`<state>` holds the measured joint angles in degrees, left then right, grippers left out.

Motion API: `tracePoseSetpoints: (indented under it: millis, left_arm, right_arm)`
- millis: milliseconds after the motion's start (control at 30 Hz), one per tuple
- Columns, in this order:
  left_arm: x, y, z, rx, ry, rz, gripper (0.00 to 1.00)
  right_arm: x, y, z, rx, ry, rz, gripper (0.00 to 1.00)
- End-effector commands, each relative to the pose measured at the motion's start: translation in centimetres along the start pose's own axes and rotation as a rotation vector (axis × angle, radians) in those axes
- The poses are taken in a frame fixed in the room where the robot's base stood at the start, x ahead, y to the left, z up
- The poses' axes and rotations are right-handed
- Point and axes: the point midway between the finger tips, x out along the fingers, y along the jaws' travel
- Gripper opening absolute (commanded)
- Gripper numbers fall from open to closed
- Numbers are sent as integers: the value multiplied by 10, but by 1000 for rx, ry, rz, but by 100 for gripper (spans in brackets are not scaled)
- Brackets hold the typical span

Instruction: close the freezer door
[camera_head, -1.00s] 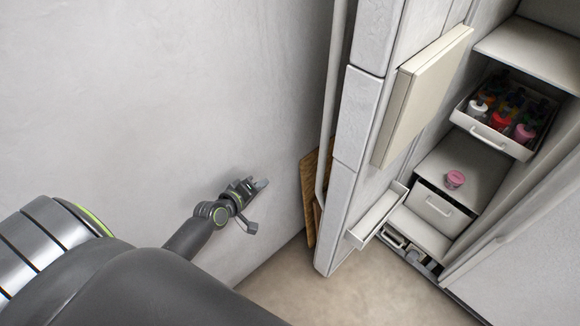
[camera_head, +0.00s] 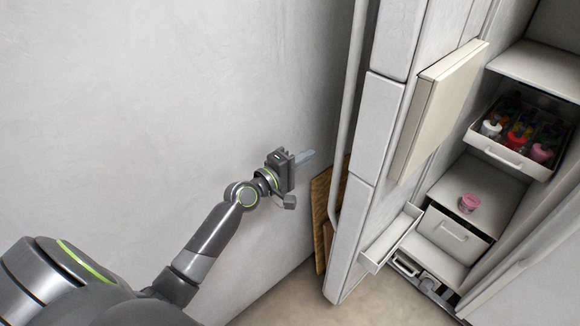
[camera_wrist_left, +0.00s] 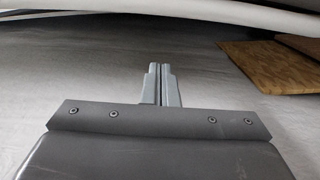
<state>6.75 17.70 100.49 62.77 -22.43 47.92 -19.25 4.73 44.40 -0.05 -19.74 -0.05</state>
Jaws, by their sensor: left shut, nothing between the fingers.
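The freezer door (camera_head: 376,150) stands open, seen nearly edge-on in the head view, with cream shelf bins on its inner side. The open freezer compartment (camera_head: 470,180) is to its right, with shelves and drawers inside. My left gripper (camera_head: 304,157) is shut and empty, in front of the grey wall, left of the door and apart from it. Its closed fingers also show in the left wrist view (camera_wrist_left: 160,84). A pale bar crosses the top of that view. My right gripper is not in view.
A pulled-out drawer (camera_head: 503,155) holds several coloured jars. A pink tub (camera_head: 468,203) sits on a lower drawer top. Wooden boards (camera_head: 321,215) lean between wall and door. The space in front of the wall is free.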

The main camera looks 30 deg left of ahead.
Motion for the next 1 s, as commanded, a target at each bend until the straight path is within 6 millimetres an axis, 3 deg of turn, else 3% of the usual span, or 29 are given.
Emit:
tracePoseSetpoints:
  millis: [67, 200, 400, 1000]
  left_arm:
    - [15, 1, 3, -5, -1, 1, 0]
    - [17, 2, 23, -3, -1, 0, 0]
    - [20, 0, 37, -2, -1, -1, 0]
    - [20, 0, 40, -1, 10, -2, 0]
  right_arm:
    - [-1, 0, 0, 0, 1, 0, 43]
    - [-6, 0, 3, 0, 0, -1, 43]
    - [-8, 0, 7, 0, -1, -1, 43]
    - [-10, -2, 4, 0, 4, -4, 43]
